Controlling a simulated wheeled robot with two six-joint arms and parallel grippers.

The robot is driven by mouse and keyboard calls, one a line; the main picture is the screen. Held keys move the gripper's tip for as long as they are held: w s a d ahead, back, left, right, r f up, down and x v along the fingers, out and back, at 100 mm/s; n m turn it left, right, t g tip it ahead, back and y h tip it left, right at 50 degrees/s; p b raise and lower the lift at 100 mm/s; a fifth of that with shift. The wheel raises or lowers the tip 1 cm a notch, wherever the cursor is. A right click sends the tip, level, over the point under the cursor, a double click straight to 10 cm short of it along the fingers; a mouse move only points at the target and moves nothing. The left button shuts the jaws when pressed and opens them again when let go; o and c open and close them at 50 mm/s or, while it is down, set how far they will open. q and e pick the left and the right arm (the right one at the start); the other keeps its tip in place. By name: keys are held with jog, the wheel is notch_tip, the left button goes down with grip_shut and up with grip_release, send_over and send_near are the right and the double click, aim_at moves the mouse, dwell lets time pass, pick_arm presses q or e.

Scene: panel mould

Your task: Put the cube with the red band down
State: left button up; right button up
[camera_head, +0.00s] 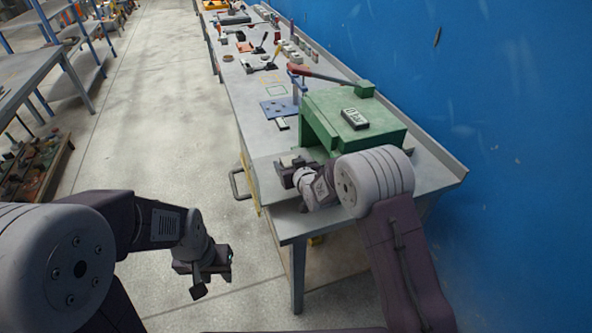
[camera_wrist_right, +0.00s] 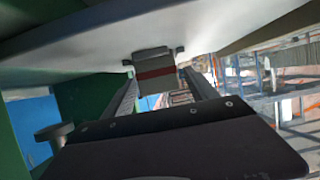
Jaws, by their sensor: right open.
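The cube with the red band (camera_wrist_right: 155,72) shows in the right wrist view, grey-white with a dark red stripe. It is between the fingertips of my right gripper (camera_wrist_right: 158,62), which is open around it. The cube appears against the pale bench surface, which fills the top of that view; I cannot tell whether any gap is left. In the head view my right gripper (camera_head: 288,172) is low at the bench's near-left edge, beside the green block. A small pale piece at its tip is partly hidden. My left gripper (camera_head: 205,272) hangs over the floor, away from the bench; its jaws are unclear.
The green block (camera_head: 325,115) stands on the bench (camera_head: 275,180) right beside my right gripper, with a dark labelled box (camera_head: 355,118) on top. A blue wall (camera_head: 500,100) bounds the right side.

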jog(key=v, duration=0.8)
jog(key=shift+s+r+b, duration=0.15)
jog(key=shift+s+b, duration=0.15)
jog(key=shift+b, duration=0.05)
